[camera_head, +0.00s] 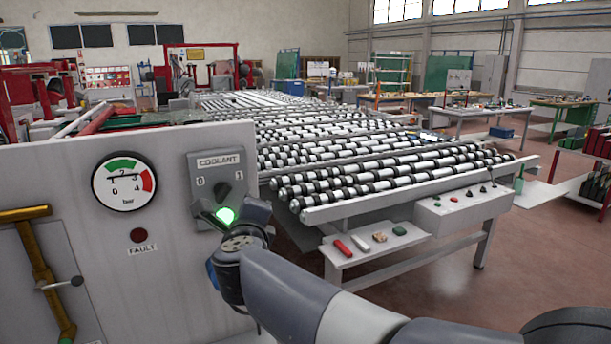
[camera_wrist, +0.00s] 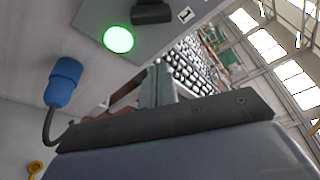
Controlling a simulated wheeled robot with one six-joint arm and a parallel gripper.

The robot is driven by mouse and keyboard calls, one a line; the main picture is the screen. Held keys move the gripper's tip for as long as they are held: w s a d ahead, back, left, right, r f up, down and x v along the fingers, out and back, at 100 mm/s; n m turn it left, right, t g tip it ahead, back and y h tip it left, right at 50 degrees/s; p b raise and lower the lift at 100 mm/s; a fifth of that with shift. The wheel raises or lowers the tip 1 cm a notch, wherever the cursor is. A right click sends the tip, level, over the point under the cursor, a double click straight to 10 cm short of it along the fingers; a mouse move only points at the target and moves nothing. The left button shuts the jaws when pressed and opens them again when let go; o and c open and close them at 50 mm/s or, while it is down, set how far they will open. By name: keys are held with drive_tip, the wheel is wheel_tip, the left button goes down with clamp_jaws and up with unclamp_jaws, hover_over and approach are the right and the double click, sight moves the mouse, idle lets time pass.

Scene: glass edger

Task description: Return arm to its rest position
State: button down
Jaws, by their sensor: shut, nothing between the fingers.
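My arm reaches from the lower right of the head view to the grey control panel (camera_head: 75,165). Its wrist hides most of my gripper there. In the wrist view my gripper (camera_wrist: 160,84) is shut and empty, its fingers beyond a dark mounting plate. The COOLANT switch plate (camera_head: 205,162) carries a dark rotary knob (camera_head: 223,191) between the marks 0 and 1. A lit green lamp (camera_head: 224,216) is below it, just left of my wrist. The knob (camera_wrist: 152,12) and lamp (camera_wrist: 118,39) also show at the top of the wrist view. I cannot tell whether my gripper touches the panel.
A roller conveyor (camera_head: 390,170) stands behind, with a small shelf (camera_head: 375,250) of items. Open floor (camera_head: 540,240) lies to the right.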

drive_tip(key=s+d+r+n+t+y+b, duration=0.1)
drive_tip(key=s+n+b, duration=0.4)
drive_tip(key=n, duration=0.8)
drive_tip(key=r+t+b, duration=0.1)
drive_tip(key=t, duration=0.1)
drive_tip(key=shift+s+d+r+t, duration=0.15)
drive_tip(key=shift+d+r+t, duration=0.2)
drive_tip(key=shift+r+t, duration=0.05)
